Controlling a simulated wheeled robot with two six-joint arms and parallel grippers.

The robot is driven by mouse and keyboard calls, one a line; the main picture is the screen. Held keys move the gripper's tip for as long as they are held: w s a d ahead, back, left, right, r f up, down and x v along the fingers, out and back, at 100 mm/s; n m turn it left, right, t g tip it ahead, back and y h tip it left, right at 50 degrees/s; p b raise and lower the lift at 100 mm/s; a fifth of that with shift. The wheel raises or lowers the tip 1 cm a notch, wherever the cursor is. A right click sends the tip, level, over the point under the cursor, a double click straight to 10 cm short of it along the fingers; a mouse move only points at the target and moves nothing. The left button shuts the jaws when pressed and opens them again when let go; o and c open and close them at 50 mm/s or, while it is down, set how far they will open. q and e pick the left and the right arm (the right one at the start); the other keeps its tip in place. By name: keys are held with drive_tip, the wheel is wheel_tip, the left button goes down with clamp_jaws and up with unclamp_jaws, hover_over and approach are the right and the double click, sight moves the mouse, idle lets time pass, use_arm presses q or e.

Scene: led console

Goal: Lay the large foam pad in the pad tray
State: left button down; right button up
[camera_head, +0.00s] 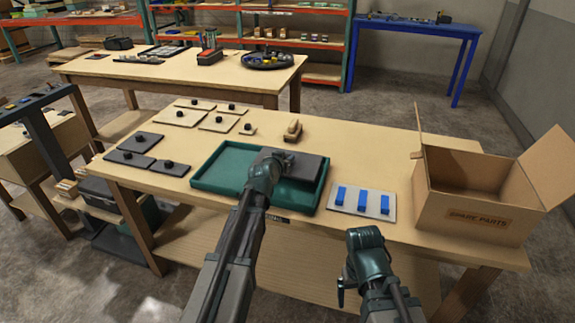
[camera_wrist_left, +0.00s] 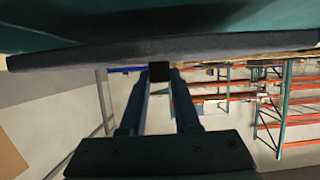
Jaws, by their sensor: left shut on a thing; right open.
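The green pad tray (camera_head: 224,164) lies near the table's front edge. A dark grey foam pad (camera_head: 303,167) is over its right part, within the tray's outline. In the left wrist view the pad (camera_wrist_left: 220,45) spans the top, close to the green tray surface (camera_wrist_left: 140,16); I cannot tell if it touches the bottom. My left gripper (camera_wrist_left: 160,72) is shut on the pad's small black knob. In the head view the left wrist hides the grip and part of the pad. My right gripper (camera_head: 343,288) is open and empty in front of the table, right of the tray.
Dark knobbed plates (camera_head: 132,158) lie left of the tray, and several light knobbed plates (camera_head: 180,117) behind it. A wooden block (camera_head: 293,131) stands behind the tray. A plate with blue bars (camera_head: 361,201) and an open cardboard box (camera_head: 470,200) are to the right.

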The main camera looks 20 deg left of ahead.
use_arm(q)
drive_tip(key=shift+f, duration=0.2)
drive_tip(key=shift+f, duration=0.3)
drive_tip(key=shift+s+b, duration=0.15)
drive_tip(key=shift+b, duration=0.2)
